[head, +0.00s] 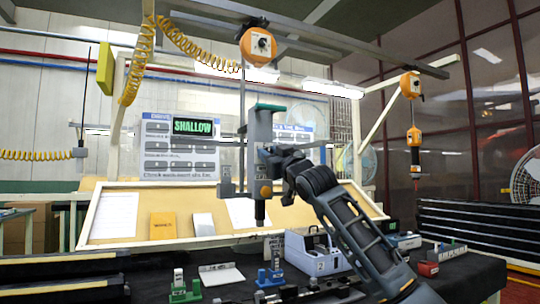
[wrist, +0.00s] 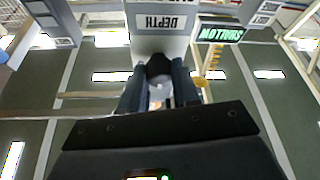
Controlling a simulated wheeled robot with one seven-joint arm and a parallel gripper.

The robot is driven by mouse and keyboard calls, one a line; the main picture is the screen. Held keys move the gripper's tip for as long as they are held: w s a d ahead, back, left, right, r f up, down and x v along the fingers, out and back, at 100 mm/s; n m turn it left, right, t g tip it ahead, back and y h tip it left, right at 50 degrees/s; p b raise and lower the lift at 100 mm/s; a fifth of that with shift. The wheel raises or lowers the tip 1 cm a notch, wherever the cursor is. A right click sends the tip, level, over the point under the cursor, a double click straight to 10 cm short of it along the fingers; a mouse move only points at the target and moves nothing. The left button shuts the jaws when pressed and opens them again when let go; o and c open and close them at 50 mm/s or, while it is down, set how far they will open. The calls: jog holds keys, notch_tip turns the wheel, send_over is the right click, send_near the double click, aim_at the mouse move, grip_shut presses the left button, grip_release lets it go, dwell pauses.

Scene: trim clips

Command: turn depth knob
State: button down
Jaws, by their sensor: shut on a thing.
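The depth knob (wrist: 158,65) is a dark round knob below the grey panel marked DEPTH (wrist: 160,22), which appears upside down in the wrist view. My gripper (head: 274,160) is shut on the knob, with one finger on each side of it. In the head view my arm reaches up from the lower right to the upright grey driver with a green top (head: 262,122), and the gripper hides the knob there. A display (head: 193,127) reads SHALLOW in green letters. It also shows upside down in the wrist view (wrist: 220,33).
A slanted wooden board with papers (head: 215,215) stands behind the driver. On the dark bench are a grey-blue box (head: 310,255), a green clip fixture (head: 185,290) and a blue one (head: 270,273). Orange tools (head: 257,45) hang from the overhead rail.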

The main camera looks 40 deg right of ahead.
jog(key=shift+a, duration=0.1)
jog(key=shift+a+r+m+g+h+p, duration=0.1)
jog(key=shift+m+g+h+p, duration=0.85)
jog(key=shift+m, duration=1.8)
jog(key=shift+f+m+g+h+p, duration=0.15)
jog(key=shift+m+g+h, duration=0.25)
jog(key=shift+m+h, duration=1.7)
jog(key=shift+a+r+m+g+h+p, duration=0.15)
jog(key=shift+m+g+h+p, duration=0.45)
jog(key=shift+m, duration=2.75)
jog(key=shift+d+m+h, duration=0.1)
jog(key=shift+m+h, duration=0.15)
jog(key=shift+m, duration=0.05)
jog(key=c, duration=0.8)
grip_release()
jog(key=shift+g, duration=0.25)
jog(key=shift+b+v, duration=0.75)
jog(key=shift+v, duration=3.1)
